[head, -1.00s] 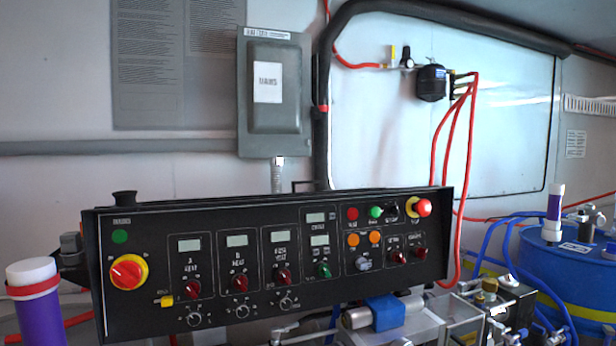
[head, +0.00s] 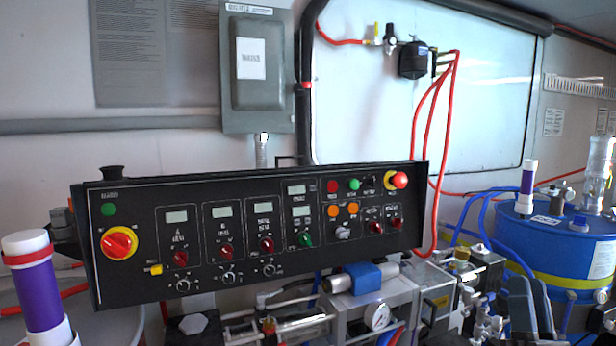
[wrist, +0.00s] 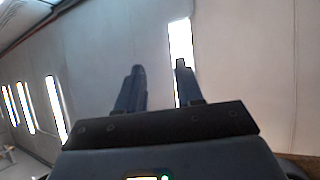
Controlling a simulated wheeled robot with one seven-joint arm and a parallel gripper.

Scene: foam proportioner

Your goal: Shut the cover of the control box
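The control box (head: 140,268) is a long black case across the middle of the head view. Its front carries a red and yellow rotary switch (head: 119,243), small displays, red knobs and a red stop button (head: 398,180). The front leans, with its top edge set back. I cannot tell how far the cover stands from the case. My gripper (wrist: 159,66) shows in the wrist view with two dark blue fingers apart and nothing between them. The wrist view shows only wall and bright strips beyond the fingers, not the control box.
A grey mains box (head: 262,110) hangs on the wall above. A blue drum (head: 515,233) with hoses stands at right. A purple and white cylinder (head: 38,290) stands at left. Red hoses hang behind.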

